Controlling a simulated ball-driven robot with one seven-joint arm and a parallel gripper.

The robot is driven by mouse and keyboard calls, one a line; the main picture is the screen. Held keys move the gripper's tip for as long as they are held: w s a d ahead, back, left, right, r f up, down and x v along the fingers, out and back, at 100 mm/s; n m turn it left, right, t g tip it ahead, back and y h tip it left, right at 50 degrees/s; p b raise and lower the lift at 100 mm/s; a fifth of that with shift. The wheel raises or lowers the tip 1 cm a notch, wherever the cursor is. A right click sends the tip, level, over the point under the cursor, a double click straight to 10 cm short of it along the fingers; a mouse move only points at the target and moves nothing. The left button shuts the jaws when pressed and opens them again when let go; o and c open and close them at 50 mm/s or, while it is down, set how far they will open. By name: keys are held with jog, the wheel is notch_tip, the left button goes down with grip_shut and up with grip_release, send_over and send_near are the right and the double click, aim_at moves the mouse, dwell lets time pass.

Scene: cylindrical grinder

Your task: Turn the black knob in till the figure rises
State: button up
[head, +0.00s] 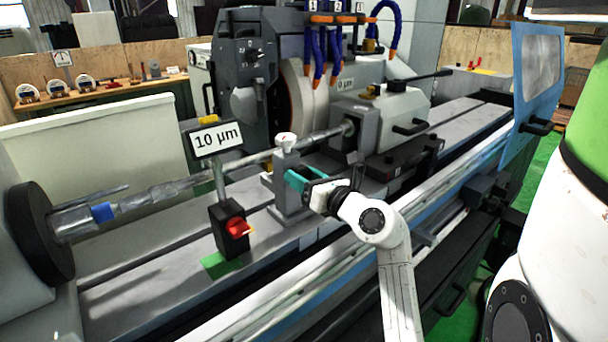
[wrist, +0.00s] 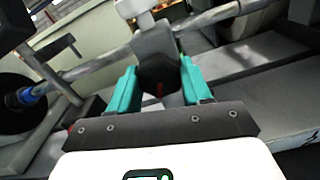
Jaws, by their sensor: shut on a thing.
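The black knob (wrist: 158,73) shows in the wrist view, between the teal fingers of my gripper (wrist: 158,80), with a small red mark below it. It sits on the front of a grey upright rest (head: 288,188) that stands under the long shaft. My gripper (head: 293,177) is shut on the knob; in the head view the gripper hides the knob. A white sign (head: 216,139) on a post reads "10 µm". A smaller sign (head: 345,83) on the grinding head also ends in "µm"; its digit is hard to read.
The long metal shaft (head: 160,195) runs from the black chuck (head: 40,233) to the tailstock. A black box with a red switch (head: 238,227) stands left of my gripper. Blue and orange hoses (head: 318,50) hang over the wheel. A blue-framed guard (head: 537,75) stands at the right.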

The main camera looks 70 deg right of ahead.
jog(key=m+p, duration=0.1)
jog(key=p, duration=0.2)
jog(key=m+p, duration=0.2)
jog(key=p, duration=0.1)
jog(key=shift+r, duration=0.35)
jog(key=m+p, duration=0.2)
jog(key=p, duration=0.1)
jog(key=shift+f, duration=0.15)
jog(key=shift+f+m+p, duration=0.15)
jog(key=shift+m+p, duration=0.45)
jog(key=shift+p, duration=0.05)
jog(key=shift+f, duration=0.1)
jog(key=o, duration=1.1)
jog(key=shift+c, duration=0.2)
jog(key=b+v, duration=0.1)
jog(key=v, duration=1)
jog(key=shift+b, duration=0.4)
